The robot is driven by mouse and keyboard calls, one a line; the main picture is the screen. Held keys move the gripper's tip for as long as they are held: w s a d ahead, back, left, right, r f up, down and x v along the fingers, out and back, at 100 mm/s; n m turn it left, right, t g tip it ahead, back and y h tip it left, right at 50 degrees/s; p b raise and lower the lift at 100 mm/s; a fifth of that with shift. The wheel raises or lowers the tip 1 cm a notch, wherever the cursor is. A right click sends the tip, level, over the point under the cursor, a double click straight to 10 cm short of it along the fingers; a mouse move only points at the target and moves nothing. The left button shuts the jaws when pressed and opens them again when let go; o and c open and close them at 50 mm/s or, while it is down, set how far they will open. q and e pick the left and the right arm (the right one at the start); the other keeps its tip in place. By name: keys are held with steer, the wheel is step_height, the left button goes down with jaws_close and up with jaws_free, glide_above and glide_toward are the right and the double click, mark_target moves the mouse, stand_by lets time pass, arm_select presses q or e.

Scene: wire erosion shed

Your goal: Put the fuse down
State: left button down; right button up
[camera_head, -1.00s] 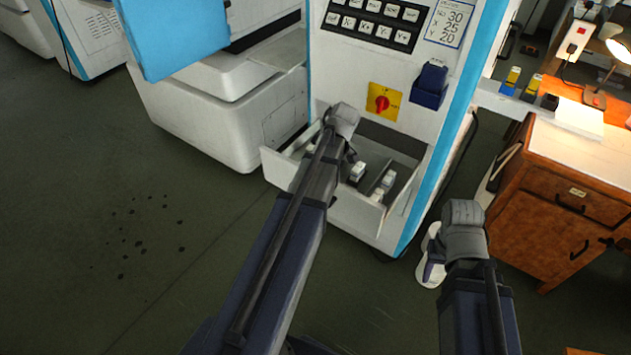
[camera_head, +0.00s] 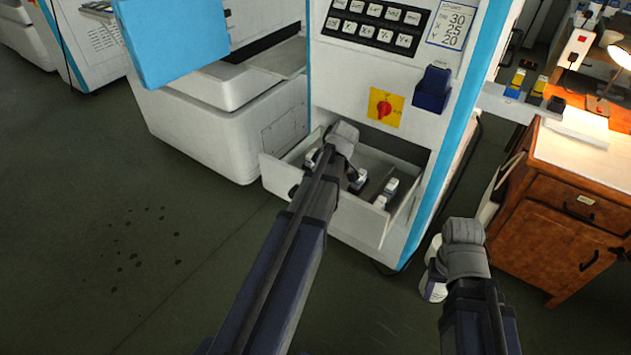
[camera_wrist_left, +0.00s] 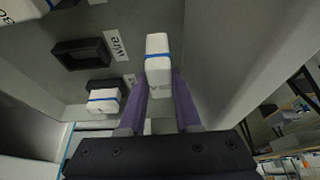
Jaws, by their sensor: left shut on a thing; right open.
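My left gripper (camera_head: 350,172) reaches into the open drawer (camera_head: 345,215) of the white machine; my arm hides much of it. In the left wrist view the purple fingers (camera_wrist_left: 160,98) are shut on a white fuse (camera_wrist_left: 158,65) with a blue band. An empty dark socket (camera_wrist_left: 82,53) lies to its left, by a label reading "wire" (camera_wrist_left: 118,43). Another blue-banded white block (camera_wrist_left: 103,101) sits in a socket below that. I cannot tell whether the held fuse touches the drawer floor. My right gripper (camera_head: 437,278) hangs open beside the machine; its fingertips are hard to make out.
More white blocks (camera_head: 387,191) stand in the drawer. A red rotary switch (camera_head: 384,108) and a dark blue box (camera_head: 433,89) are on the machine front above. A wooden cabinet (camera_head: 565,220) stands at right.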

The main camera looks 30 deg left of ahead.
arm_select(q)
steer(key=shift+f+b, duration=0.45)
steer(key=shift+f, duration=0.1)
steer(key=shift+r, duration=0.1)
steer(key=c, duration=0.9)
jaws_free()
steer(key=shift+d, duration=0.1)
steer(key=shift+r+p, duration=0.5)
steer(key=shift+p, duration=0.25)
steer(key=p+v, duration=1.1)
steer(key=v, duration=0.1)
